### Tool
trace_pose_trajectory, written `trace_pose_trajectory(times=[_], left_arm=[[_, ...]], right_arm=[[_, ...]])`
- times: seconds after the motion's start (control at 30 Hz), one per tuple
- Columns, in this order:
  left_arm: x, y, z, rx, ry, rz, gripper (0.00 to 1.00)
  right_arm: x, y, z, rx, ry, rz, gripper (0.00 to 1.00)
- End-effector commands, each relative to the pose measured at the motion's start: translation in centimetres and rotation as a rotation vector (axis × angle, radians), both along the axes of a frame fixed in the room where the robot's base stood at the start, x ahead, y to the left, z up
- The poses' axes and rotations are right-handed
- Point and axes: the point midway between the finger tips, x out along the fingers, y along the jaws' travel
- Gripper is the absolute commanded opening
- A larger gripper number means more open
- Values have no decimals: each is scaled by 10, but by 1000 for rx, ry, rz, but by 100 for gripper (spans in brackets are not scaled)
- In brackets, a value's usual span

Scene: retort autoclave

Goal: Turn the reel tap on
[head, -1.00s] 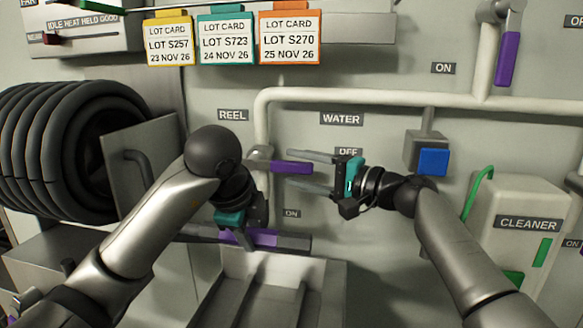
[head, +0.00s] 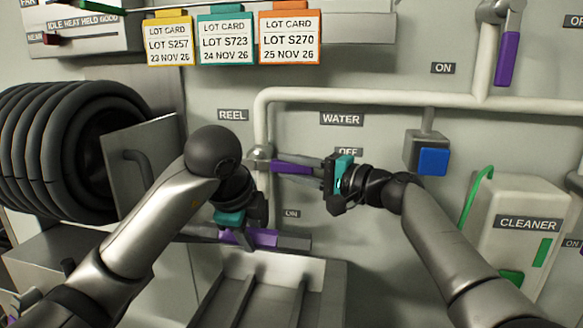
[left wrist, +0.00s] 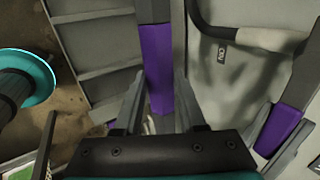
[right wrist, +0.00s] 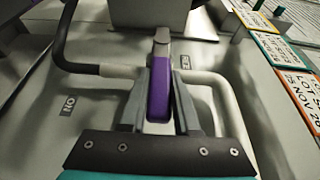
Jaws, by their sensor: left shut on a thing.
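The reel tap has a purple lever (head: 292,167) on the pipe under the REEL label (head: 233,115). The lever points right, roughly level, between the OFF label (head: 347,152) above and the ON label (head: 291,213) below. My right gripper (head: 312,172) is open, its fingers on either side of the lever. The lever also lies between the fingers in the right wrist view (right wrist: 159,90). My left gripper (head: 243,234) is shut on a purple handle (head: 264,238) of a grey bar, below the tap. That handle also shows in the left wrist view (left wrist: 155,65).
A grey trough (head: 338,292) lies below the tap. A hose reel (head: 50,150) stands at left. A blue box (head: 433,162) and the CLEANER container (head: 530,215) are at right. Lot cards (head: 290,38) hang above.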

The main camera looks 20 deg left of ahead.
Motion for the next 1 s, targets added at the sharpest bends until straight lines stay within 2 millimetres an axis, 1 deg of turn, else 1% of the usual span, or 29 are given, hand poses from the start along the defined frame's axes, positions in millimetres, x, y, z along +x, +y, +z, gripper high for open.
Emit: trace_pose_trajectory(times=[0.03,0.2,1.0], left_arm=[[0,0,1,-1,-3,0,0],[0,0,1,-1,-3,0,0],[0,0,1,0,-3,1,0]], right_arm=[[0,0,0,0,0,0,20],[0,0,0,0,1,0,0],[0,0,0,0,1,-1,0]])
